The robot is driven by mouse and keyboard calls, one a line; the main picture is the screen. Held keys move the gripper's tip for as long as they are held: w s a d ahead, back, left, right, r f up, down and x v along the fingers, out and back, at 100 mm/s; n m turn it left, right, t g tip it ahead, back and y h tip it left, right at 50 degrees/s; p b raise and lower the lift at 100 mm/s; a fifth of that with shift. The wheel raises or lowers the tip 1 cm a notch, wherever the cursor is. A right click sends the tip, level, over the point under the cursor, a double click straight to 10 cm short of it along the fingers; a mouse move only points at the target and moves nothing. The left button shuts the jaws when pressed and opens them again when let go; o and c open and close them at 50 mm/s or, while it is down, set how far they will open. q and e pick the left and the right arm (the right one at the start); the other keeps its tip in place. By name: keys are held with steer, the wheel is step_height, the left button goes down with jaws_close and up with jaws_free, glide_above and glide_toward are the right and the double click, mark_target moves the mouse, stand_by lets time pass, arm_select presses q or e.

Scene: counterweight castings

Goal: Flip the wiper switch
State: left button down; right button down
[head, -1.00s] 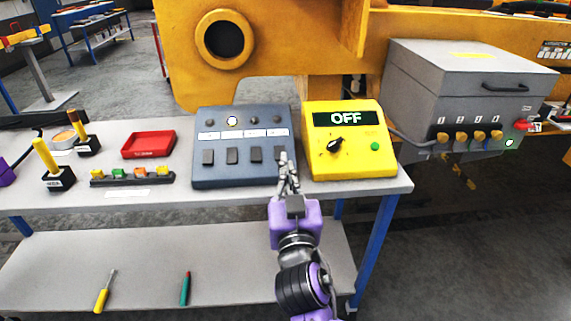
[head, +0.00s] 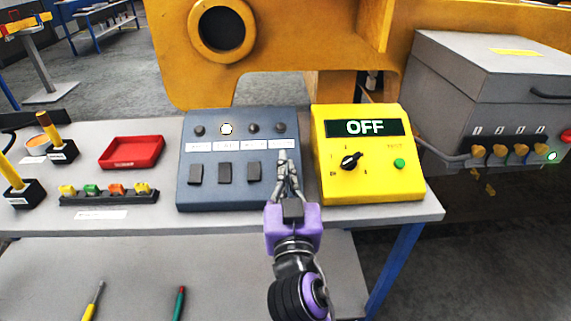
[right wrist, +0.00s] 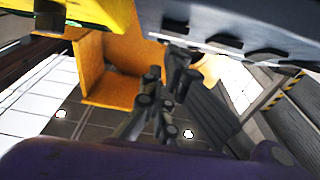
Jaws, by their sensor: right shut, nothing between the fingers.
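The switch panel (head: 238,201) is a blue-grey box on the bench with a row of dark rocker switches, white labels above them and a row of round lamps on top. The second lamp (head: 226,129) from the left glows; the others are dark. The label text is too small to read, so I cannot tell which switch is the wiper's. My right gripper (head: 287,163) is shut and empty, its fingertips at the rightmost switch, which they hide. In the right wrist view its fingers (right wrist: 165,100) show below the panel (right wrist: 235,25); contact is unclear. My left gripper is not in view.
A yellow box (head: 330,188) reading OFF, with a black knob and green button, stands close right of the panel. A red tray (head: 131,153) and a strip of coloured blocks (head: 108,197) lie to the left. A grey cabinet (head: 470,100) stands at the right.

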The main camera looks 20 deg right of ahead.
steer(key=shift+w+f, duration=0.1)
steer(key=shift+f, duration=0.35)
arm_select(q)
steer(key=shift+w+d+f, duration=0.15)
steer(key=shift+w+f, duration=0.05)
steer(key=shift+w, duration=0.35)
arm_select(e)
steer(key=shift+r, duration=0.1)
